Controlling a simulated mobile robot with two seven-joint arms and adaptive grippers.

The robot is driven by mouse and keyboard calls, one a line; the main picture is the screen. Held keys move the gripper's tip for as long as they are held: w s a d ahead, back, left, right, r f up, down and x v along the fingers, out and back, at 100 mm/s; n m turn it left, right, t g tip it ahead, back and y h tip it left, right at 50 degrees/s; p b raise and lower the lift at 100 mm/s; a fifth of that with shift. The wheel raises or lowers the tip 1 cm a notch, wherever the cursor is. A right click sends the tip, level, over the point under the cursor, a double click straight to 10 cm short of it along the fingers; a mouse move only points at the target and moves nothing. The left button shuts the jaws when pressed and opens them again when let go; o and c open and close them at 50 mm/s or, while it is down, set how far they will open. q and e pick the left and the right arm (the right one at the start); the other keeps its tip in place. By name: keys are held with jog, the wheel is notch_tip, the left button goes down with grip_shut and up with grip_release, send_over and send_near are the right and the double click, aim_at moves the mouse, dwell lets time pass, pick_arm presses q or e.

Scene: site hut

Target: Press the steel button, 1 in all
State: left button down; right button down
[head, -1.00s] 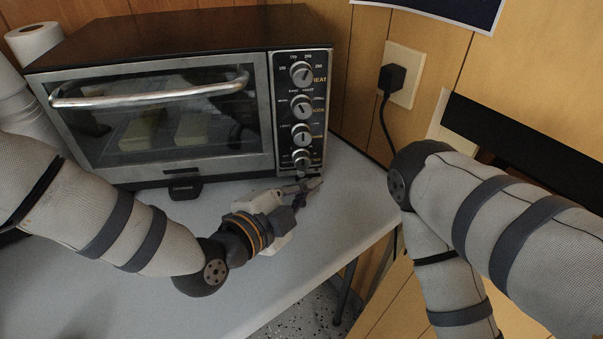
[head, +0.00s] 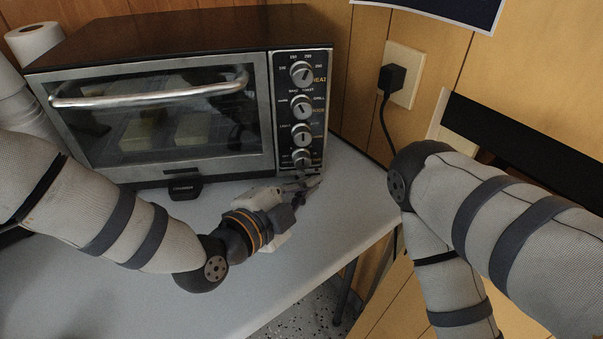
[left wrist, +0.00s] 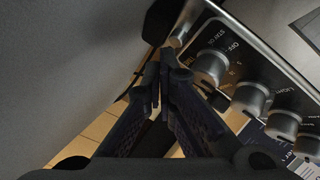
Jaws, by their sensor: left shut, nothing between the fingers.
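The toaster oven's black control panel (head: 319,130) carries a column of steel knobs. The lowest knob (head: 301,158) shows just above my left gripper (head: 313,183). The left gripper is shut and empty, low in front of the panel's bottom end. In the left wrist view its fingertips (left wrist: 161,62) are together beside the panel's lower end. A small steel piece (left wrist: 182,36), seemingly the button, shows just past them, next to the "stay on / off" knob (left wrist: 210,66). I cannot tell whether the fingers touch it. In the head view the fingers hide that spot. My right gripper is out of view.
The oven's glass door (head: 165,115) with its steel handle (head: 150,92) is closed. The oven stands on a grey table (head: 130,290) against the wood wall. A black plug sits in the wall outlet (head: 405,78). A paper roll (head: 35,42) stands behind left.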

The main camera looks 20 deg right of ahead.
pick_arm(q)
jog(key=shift+w+d, duration=0.1)
jog(key=shift+w, duration=0.45)
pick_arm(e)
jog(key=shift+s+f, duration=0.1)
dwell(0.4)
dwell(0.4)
pick_arm(q)
jog(key=shift+s+r+p, duration=0.15)
jog(key=shift+s+p, duration=0.2)
jog(key=shift+s, duration=0.45)
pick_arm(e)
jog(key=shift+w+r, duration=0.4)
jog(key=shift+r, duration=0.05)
